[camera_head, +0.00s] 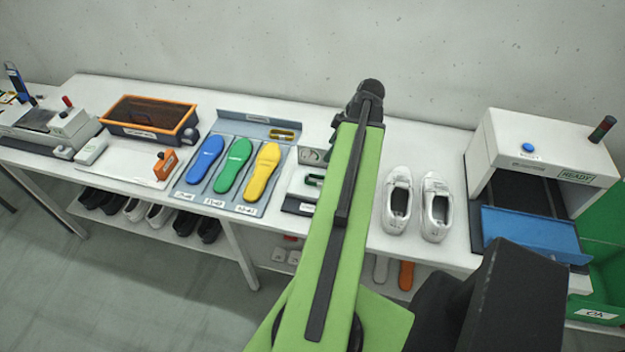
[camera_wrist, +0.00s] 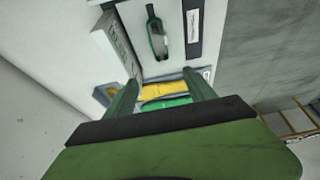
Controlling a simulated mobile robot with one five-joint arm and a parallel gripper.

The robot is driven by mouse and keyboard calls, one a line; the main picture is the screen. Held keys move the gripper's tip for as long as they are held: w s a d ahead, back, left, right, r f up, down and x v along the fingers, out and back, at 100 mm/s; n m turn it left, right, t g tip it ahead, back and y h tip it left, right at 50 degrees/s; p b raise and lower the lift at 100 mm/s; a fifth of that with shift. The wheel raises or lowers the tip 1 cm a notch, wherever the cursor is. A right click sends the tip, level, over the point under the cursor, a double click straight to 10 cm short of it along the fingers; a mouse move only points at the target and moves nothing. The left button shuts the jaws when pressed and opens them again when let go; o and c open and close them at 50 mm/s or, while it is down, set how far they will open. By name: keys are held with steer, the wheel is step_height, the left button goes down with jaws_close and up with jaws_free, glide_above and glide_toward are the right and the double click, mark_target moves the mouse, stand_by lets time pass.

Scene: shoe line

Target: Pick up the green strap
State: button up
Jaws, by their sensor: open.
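The green strap (camera_head: 314,181) is a small dark green loop on a white block-like fixture, just left of my arm in the head view. In the wrist view the strap (camera_wrist: 156,28) lies lengthwise on a white surface at the top centre, beyond the fingertips. My gripper (camera_wrist: 161,82) is open, with its two dark green fingers spread and nothing seen between them but the background. The strap is not between the fingers. In the head view my green arm hides the gripper and part of the fixture.
Blue, green and yellow insoles lie on a grey tray (camera_head: 220,203) left of the fixture. White shoes (camera_head: 397,205) stand right of my arm. A white machine (camera_head: 540,150) with a blue flap is further right. An orange-rimmed bin (camera_head: 150,118) is at left.

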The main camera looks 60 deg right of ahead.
steer(key=b, duration=1)
glide_toward(314, 175)
steer(key=shift+w+a+f, duration=0.3)
steer(key=shift+a+f, duration=0.15)
steer(key=shift+f, duration=0.1)
steer(key=shift+w+a+f, duration=0.25)
steer(key=shift+a+f, duration=0.2)
steer(key=shift+f, duration=0.1)
steer(key=shift+w+f, duration=0.2)
steer(key=shift+f, duration=0.05)
steer(key=shift+a, duration=0.1)
steer(key=b+x, duration=0.5)
steer(key=shift+s+f, duration=0.2)
steer(key=shift+f, duration=0.05)
steer(key=shift+a+r, duration=0.1)
steer(key=shift+r, duration=0.1)
jaws_close()
step_height(314, 175, up, 12)
steer(key=p, duration=1.1)
steer(key=shift+f, duration=0.25)
